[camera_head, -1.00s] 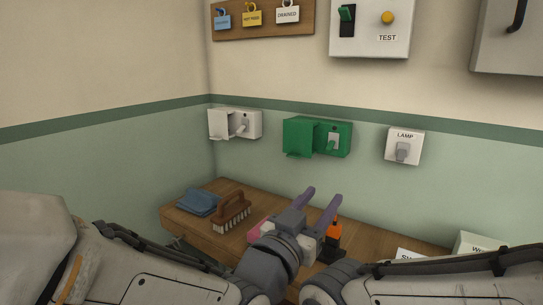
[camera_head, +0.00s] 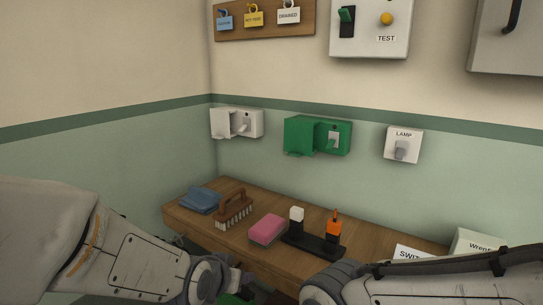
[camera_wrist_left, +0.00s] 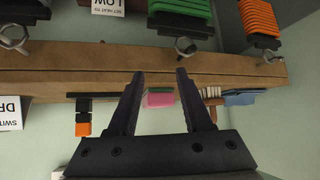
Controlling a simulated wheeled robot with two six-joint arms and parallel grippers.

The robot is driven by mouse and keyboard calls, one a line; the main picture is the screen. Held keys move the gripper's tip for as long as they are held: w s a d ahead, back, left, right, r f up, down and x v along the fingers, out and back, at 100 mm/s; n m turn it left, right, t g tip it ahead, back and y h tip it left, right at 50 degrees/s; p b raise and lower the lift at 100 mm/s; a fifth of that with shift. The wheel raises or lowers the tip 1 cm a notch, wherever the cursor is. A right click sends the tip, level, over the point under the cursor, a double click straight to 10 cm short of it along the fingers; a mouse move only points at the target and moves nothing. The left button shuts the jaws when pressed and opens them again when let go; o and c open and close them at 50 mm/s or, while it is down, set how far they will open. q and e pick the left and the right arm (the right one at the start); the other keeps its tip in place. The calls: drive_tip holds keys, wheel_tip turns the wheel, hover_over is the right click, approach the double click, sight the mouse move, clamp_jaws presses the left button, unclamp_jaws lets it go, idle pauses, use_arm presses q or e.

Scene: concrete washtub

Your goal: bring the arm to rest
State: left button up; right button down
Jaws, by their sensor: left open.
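My left arm (camera_head: 140,262) comes in from the lower left of the head view, and its wrist is at the bottom edge by the front of the shelf. The left gripper's fingers are cut off or hidden there. In the left wrist view the left gripper (camera_wrist_left: 160,74) is open, with nothing between its two dark fingers. That view is upside down and faces the wooden shelf's front edge, apart from it. My right arm (camera_head: 430,280) crosses the lower right of the head view; its gripper is not in view.
The wooden shelf (camera_head: 188,221) bears a blue cloth (camera_head: 200,200), a brush (camera_head: 234,209), a pink sponge (camera_head: 267,229) and a black holder (camera_head: 313,247). Coiled green (camera_wrist_left: 180,10) and orange hoses hang below it. An open green box (camera_head: 318,136) is on the wall.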

use_arm(q)
drive_tip(key=s+a+f+n+g+y, duration=0.3)
drive_tip(key=s+a+f+g, duration=0.3)
drive_tip(key=s+a+f, duration=0.4)
drive_tip(key=s+d+r+m+g+h, duration=0.1)
drive_tip(key=s+d+r+m+g, duration=0.1)
drive_tip(key=s+d+r+m, duration=0.3)
drive_tip(key=s+d+r+m+g, duration=0.1)
drive_tip(key=s+d+r+m, duration=0.15)
drive_tip(key=s+d, duration=0.55)
wheel_tip(320, 180, up, 21)
drive_tip(key=p, duration=2)
drive_tip(key=shift+a+f, duration=0.15)
drive_tip(key=shift+a, duration=0.05)
